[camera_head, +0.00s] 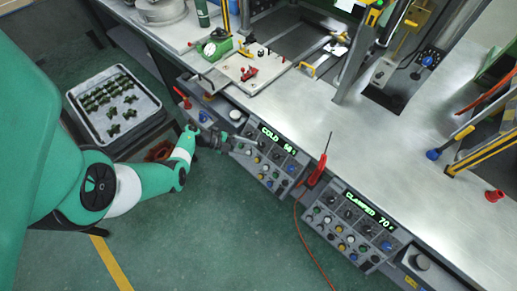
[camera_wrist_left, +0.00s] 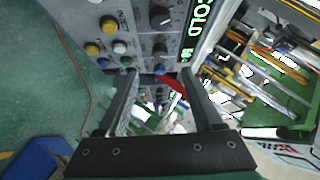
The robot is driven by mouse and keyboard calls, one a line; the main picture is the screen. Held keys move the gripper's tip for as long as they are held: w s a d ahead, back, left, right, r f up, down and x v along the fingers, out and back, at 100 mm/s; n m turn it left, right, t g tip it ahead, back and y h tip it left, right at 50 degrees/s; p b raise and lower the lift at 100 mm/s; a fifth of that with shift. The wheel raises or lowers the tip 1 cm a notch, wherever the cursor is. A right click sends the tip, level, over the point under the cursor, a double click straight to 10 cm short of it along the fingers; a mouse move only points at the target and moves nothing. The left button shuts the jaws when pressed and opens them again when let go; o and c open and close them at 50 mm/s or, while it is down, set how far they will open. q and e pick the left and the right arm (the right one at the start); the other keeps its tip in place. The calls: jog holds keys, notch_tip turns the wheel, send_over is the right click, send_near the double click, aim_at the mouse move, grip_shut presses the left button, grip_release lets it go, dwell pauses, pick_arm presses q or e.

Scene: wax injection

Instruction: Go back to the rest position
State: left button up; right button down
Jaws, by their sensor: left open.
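My left arm comes in from the left, and its left gripper (camera_head: 238,146) is in front of the control panel that reads "COLD" (camera_head: 262,160). In the left wrist view the two fingers of this gripper (camera_wrist_left: 165,85) stand apart, with nothing held between them. Beyond the fingers the panel's knobs, push buttons and green "COLD" display (camera_wrist_left: 197,25) show. A red curved part (camera_wrist_left: 170,83) appears between the fingers, farther off. In the head view I cannot tell whether the gripper touches the panel. My right gripper is not in view.
A second panel reading "CLAMPED" (camera_head: 352,220) is to the right, with a red tool (camera_head: 317,172) hanging near its left end. A metal tray of green pieces (camera_head: 85,112) stands at the left. The workbench (camera_head: 430,110) runs above the panels. Green floor (camera_head: 210,240) is clear below.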

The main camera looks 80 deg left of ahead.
pick_arm(q)
jog(key=shift+s+r, duration=0.1)
jog(key=shift+s, duration=0.15)
dwell(0.4)
